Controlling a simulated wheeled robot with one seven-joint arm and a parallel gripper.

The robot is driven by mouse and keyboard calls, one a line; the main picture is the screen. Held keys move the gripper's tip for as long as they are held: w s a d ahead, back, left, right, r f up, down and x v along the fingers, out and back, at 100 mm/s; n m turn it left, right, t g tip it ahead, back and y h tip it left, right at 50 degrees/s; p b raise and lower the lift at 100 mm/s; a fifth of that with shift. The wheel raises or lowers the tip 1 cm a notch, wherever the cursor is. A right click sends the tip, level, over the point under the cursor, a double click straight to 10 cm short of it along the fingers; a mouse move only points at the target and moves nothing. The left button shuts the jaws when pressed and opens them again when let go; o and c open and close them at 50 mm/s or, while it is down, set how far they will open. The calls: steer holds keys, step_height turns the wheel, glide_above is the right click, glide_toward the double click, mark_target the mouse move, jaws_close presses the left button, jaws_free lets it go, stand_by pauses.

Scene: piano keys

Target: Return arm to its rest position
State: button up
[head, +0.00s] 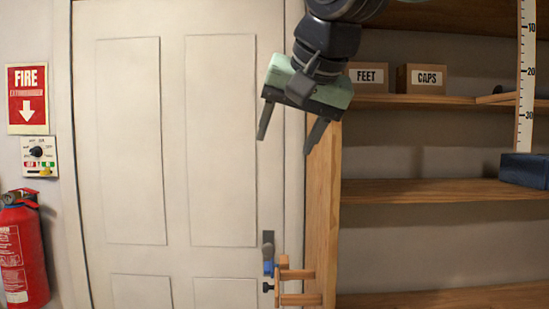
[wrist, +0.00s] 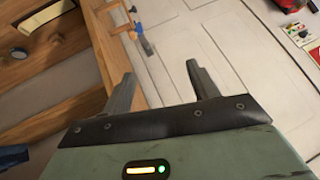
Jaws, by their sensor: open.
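My gripper (head: 289,142) hangs from my arm at the top middle of the head view, in front of the edge between the white door and the wooden shelf unit. Its two dark fingers point down and stand apart, with nothing between them. In the wrist view my gripper (wrist: 162,85) also shows open and empty, its fingers toward the door and the shelf's side panel. Most of my arm lies beyond the top edge of the head view.
The white door (head: 175,150) has a dark handle (head: 268,245) beside a wooden bracket (head: 298,285). The wooden shelf (head: 430,191) holds boxes marked FEET (head: 367,77) and CAPS (head: 420,79). A ruler (head: 525,80) stands right. A red fire extinguisher (head: 22,250) hangs left.

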steer(key=s+d+f+n+g+b, duration=0.15)
steer(key=s+f, duration=0.25)
steer(key=f, duration=0.4)
steer(key=s+d+f+n+g+h, duration=0.1)
steer(key=s+f+n, duration=0.15)
steer(key=f, duration=0.55)
steer(key=s+d+f+n+g, duration=0.1)
steer(key=s+f+g, duration=0.1)
steer(key=s+f, duration=0.35)
steer(key=s+d+f+n+g+h, duration=0.1)
steer(key=s+d+f, duration=0.3)
steer(key=f, duration=0.4)
steer(key=s+d+f+n+g+b, duration=0.1)
steer(key=s+d+f+n+g, duration=0.1)
steer(key=s+d+f, duration=0.2)
steer(key=s+f, duration=0.3)
steer(key=f, duration=0.1)
steer(key=shift+d+h, duration=0.2)
steer(key=shift+h, duration=0.2)
steer(key=shift+f, duration=0.1)
